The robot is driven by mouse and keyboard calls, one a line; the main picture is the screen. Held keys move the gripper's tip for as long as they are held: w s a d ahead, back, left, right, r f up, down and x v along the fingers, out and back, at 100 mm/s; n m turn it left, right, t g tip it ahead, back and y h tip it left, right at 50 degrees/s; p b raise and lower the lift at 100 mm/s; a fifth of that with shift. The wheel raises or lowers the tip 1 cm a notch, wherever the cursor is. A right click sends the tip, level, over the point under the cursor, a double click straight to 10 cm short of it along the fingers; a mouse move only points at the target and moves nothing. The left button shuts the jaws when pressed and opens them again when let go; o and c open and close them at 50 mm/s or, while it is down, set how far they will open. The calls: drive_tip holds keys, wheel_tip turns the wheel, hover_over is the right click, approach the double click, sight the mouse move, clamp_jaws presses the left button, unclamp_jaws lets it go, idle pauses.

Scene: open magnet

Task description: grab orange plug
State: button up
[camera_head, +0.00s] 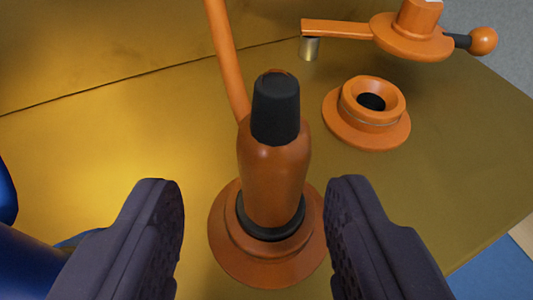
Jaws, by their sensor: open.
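The orange plug (272,165) stands upright in the middle of the view, with a black cap on top and a black ring near its foot. It sits on a round orange flange (268,262) on the yellow-brown surface. My gripper (255,215) is open, with one dark finger on each side of the plug. Neither finger visibly touches it. The gap between the fingers appears wider than the plug.
An orange ring-shaped socket (367,112) with a dark hole sits to the right behind the plug. An orange lever part (412,35) with a ball knob and a small metal cylinder (309,48) are at the back right. An orange rod (228,60) rises behind the plug.

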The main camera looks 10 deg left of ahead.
sight(276, 185)
drive_tip(key=x, duration=0.3)
drive_tip(key=r+x, duration=0.1)
drive_tip(key=x, duration=0.1)
drive_tip(key=shift+w+d+f+b, duration=0.1)
drive_tip(key=shift+w+d+b, duration=0.15)
drive_tip(key=shift+w+b, duration=0.15)
drive_tip(key=shift+s, duration=0.1)
drive_tip(key=shift+c, duration=0.4)
clamp_jaws()
